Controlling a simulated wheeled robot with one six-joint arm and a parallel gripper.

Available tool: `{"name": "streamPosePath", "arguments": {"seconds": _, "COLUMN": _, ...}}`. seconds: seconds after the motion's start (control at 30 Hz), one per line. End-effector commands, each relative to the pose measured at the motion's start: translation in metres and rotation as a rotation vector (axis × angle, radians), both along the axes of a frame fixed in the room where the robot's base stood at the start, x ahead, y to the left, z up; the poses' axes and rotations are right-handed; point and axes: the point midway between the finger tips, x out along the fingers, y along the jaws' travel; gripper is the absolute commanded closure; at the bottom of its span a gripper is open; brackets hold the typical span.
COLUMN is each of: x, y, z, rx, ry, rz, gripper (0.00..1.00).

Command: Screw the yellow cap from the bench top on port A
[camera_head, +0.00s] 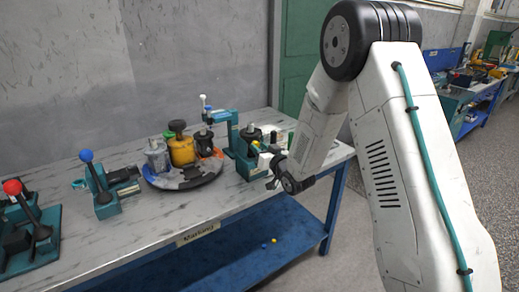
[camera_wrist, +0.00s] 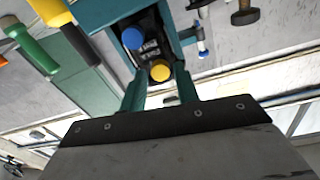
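In the wrist view a yellow cap (camera_wrist: 160,71) sits on or just in front of the lower end of a black motor body (camera_wrist: 150,48). I cannot tell whether it is seated in a port, and no port letter is readable. A blue cap (camera_wrist: 132,38) is on the same body, up and to the left. The two teal fingers of my gripper (camera_wrist: 160,84) stand apart on either side of the yellow cap, with gaps visible. In the head view my gripper (camera_head: 272,178) is at the front of the teal fixture (camera_head: 247,167) at the bench's right end.
A round tray (camera_head: 152,181) with several motor-like parts stands left of the fixture. Lever units with a blue knob (camera_head: 86,155) and a red knob (camera_head: 12,187) are further left.

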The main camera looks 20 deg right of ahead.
Motion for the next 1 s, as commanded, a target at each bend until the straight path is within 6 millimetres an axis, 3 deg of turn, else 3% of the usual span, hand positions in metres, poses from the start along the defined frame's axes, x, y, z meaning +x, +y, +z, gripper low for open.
{"name": "streamPosePath", "arguments": {"seconds": 0.17, "x": -0.0006, "y": -0.0002, "z": 0.0003, "rx": -0.122, "ry": -0.032, "rz": 0.000, "gripper": 0.69}}
{"name": "streamPosePath", "arguments": {"seconds": 0.6, "x": -0.0004, "y": -0.0006, "z": 0.0006, "rx": -0.778, "ry": -0.200, "rz": 0.000, "gripper": 0.69}}
{"name": "streamPosePath", "arguments": {"seconds": 0.73, "x": -0.0003, "y": -0.0006, "z": 0.0006, "rx": -0.864, "ry": -0.223, "rz": 0.001, "gripper": 0.69}}
{"name": "streamPosePath", "arguments": {"seconds": 1.0, "x": -0.0003, "y": -0.0006, "z": 0.0006, "rx": -0.873, "ry": -0.225, "rz": 0.001, "gripper": 0.69}}
